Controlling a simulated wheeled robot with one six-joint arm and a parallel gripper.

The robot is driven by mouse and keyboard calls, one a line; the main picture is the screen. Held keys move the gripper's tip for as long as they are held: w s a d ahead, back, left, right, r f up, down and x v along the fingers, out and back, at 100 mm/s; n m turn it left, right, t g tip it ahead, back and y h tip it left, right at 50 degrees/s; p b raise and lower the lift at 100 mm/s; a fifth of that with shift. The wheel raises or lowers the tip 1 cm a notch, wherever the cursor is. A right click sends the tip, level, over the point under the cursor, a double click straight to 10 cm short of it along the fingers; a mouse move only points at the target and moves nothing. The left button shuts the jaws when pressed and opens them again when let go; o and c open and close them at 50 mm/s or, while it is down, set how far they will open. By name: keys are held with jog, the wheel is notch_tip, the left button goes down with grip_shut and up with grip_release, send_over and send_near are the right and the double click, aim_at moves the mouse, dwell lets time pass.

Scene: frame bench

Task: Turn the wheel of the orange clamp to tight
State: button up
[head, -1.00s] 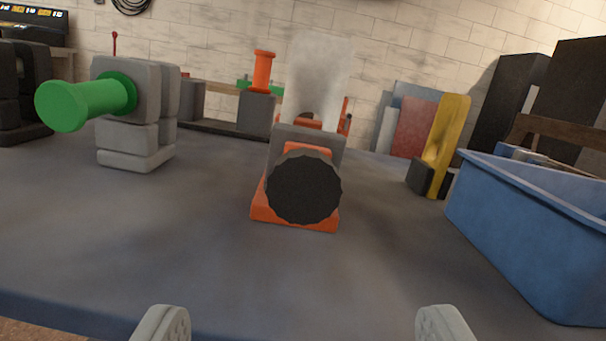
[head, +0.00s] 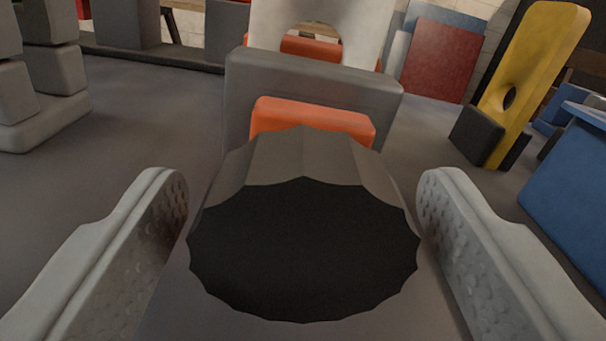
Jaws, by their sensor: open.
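The orange clamp (head: 312,117) stands on the bench straight ahead, its orange part set against a grey block. Its black scalloped wheel (head: 303,250) faces me and fills the lower middle of the view. My gripper (head: 303,215) is open, with one grey finger on each side of the wheel. A narrow gap shows between each fingertip and the wheel's rim, so the fingers do not appear to touch it. The clamp's base is hidden behind the wheel.
A pale plate with a round hole (head: 268,25) rises behind the grey block (head: 240,90). A yellow plate (head: 545,50) in a dark holder and a blue bin (head: 575,185) stand at right. Grey blocks (head: 55,85) stand at left. Bare bench (head: 150,110) lies between.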

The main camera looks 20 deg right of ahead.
jog(key=c, duration=1)
jog(key=shift+o, duration=0.2)
jog(key=shift+m, duration=2.3)
jog(key=o, duration=1)
jog(key=shift+c, duration=0.2)
jog(key=v, duration=1.7)
jog(key=shift+s, duration=0.2)
